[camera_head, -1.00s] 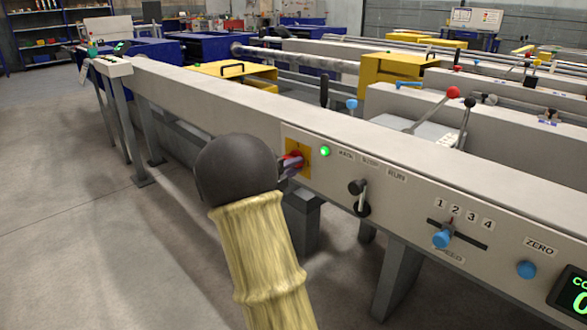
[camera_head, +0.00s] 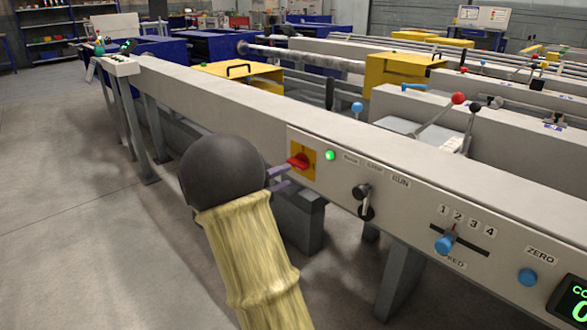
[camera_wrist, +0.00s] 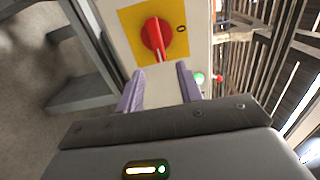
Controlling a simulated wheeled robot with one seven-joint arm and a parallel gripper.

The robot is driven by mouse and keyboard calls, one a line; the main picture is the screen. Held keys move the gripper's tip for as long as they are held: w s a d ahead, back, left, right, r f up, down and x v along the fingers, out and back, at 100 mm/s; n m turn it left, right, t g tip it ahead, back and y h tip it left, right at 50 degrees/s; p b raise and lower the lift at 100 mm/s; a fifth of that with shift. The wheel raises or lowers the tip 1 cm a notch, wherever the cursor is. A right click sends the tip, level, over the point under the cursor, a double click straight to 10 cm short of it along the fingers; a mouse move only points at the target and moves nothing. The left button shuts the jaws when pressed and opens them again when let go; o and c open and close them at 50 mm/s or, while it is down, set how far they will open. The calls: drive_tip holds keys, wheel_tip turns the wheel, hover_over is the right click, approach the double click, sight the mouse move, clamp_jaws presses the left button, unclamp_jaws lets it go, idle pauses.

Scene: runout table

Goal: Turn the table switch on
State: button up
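The table switch is a red rotary knob (camera_head: 299,162) on a yellow square plate (camera_head: 309,153), on the front panel of the runout table. The wrist view shows the knob (camera_wrist: 157,34) with its ridge and white mark pointing down toward my gripper, and a "0" label to its right. A green lamp (camera_head: 330,155) beside the plate is lit. My gripper (camera_head: 283,179) is open and empty, just left of the knob and apart from it. Its two purple fingers (camera_wrist: 158,88) stand apart, with the knob beyond their tips.
Right along the panel are a black lever switch (camera_head: 363,199), a blue slider knob (camera_head: 445,244) marked 1 to 4, a blue ZERO button (camera_head: 528,277) and a green display (camera_head: 571,300). Table legs stand below. The floor (camera_head: 60,220) at left is clear.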

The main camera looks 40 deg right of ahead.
drive_tip(key=a+p, duration=0.3)
drive_tip(key=a, duration=0.8)
drive_tip(key=shift+s, duration=0.45)
drive_tip(key=shift+a, duration=0.1)
